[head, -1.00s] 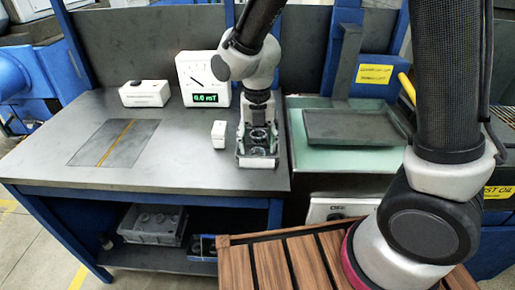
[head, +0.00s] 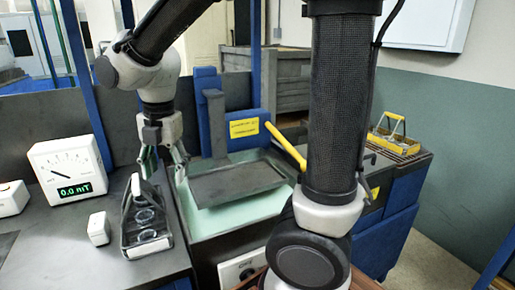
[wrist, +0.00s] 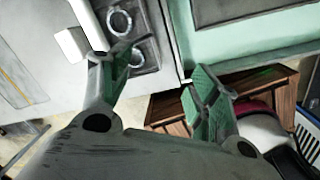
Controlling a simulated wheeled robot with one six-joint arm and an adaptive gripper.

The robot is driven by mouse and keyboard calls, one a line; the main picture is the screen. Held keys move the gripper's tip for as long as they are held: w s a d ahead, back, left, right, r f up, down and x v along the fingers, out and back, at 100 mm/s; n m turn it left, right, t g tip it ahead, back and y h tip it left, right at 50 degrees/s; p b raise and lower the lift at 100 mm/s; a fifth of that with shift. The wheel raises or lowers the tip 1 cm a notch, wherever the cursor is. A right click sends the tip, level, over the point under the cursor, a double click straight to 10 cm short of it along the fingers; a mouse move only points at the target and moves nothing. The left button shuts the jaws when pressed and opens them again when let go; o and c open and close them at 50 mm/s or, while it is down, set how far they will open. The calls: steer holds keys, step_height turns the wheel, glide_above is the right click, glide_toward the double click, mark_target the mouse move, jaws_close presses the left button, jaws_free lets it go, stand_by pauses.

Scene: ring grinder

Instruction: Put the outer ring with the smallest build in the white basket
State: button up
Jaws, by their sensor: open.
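A dark carrier with a pale frame (head: 126,232) stands on the grey bench and holds round metal rings, one of them the front ring (head: 147,216). The wrist view shows two rings in the carrier, an upper ring (wrist: 119,22) and a lower ring (wrist: 143,54); I cannot tell their builds apart. My gripper (head: 163,176) is open, with nothing visible between its fingers. It is just right of and behind the carrier, near the green-topped station. In the wrist view my gripper (wrist: 157,88) has its left finger overlapping the carrier. I cannot make out a white basket for certain.
A white meter (head: 68,170) reading 0.0 mT and a small white block (head: 98,229) stand left of the carrier. Right of it, a dark plate (head: 237,184) sits over the green surface (head: 240,213). A yellow handle (head: 286,146) sticks out beyond.

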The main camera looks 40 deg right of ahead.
steer(key=s+d+r+m+t, duration=0.1)
steer(key=s+d+r+m, duration=0.2)
steer(key=s+d+m, duration=0.4)
steer(key=s+d+r+m+t, duration=0.2)
steer(key=s+d+m, duration=0.5)
steer(key=d+m, duration=0.5)
steer(key=m, duration=0.8)
steer(key=shift+d+r+h, duration=0.15)
steer(key=shift+r+h, duration=0.15)
steer(key=shift+r, duration=0.1)
